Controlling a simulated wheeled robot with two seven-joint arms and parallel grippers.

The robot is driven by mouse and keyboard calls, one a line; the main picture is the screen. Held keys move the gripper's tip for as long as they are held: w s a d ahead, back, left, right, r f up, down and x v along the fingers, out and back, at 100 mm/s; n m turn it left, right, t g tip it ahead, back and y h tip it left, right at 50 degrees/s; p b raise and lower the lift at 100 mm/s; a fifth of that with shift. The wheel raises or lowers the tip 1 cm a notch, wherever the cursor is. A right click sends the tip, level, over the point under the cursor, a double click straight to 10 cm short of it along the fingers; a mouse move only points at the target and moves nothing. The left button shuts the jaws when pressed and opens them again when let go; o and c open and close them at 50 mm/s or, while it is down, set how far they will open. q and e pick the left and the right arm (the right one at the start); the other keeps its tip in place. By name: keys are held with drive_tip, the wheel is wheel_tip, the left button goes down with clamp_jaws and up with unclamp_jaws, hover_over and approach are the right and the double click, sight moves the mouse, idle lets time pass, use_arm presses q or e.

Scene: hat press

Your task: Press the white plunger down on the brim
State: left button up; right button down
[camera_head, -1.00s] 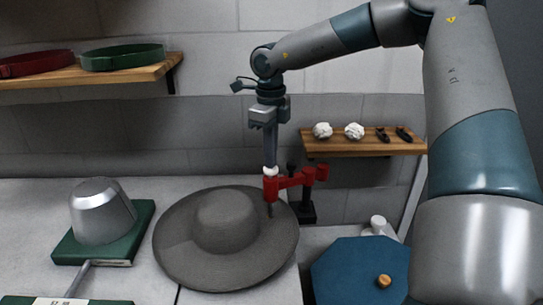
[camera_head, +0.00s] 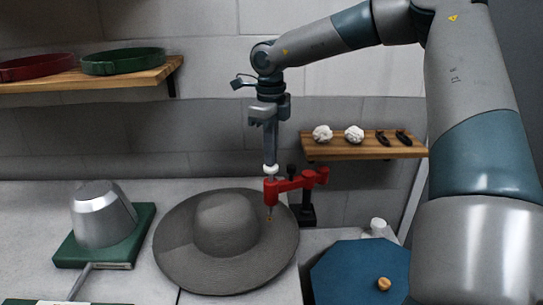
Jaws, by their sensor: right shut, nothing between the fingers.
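A grey wide-brimmed hat (camera_head: 226,225) lies on the pale table. A red press arm (camera_head: 300,182) on a dark stand reaches over the right side of the brim. The white plunger (camera_head: 271,169) sits on top of its left end, and a thin tip (camera_head: 269,215) points down at the brim. I cannot tell whether the tip touches the brim. My right gripper (camera_head: 270,158) points straight down with its shut fingers right above the plunger, at or nearly touching it. My left gripper is not in view.
A metal iron-like block on a green base (camera_head: 145,222) stands at the left. A blue octagonal board with a wooden knob (camera_head: 340,272) is at the right. One shelf (camera_head: 150,76) holds red and green bands; another (camera_head: 330,150) holds white balls and dark pieces.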

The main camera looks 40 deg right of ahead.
wheel_tip(320, 180, up, 9)
drive_tip(key=p, duration=0.4)
idle(0.7)
drive_tip(key=shift+r, duration=0.1)
idle(0.5)
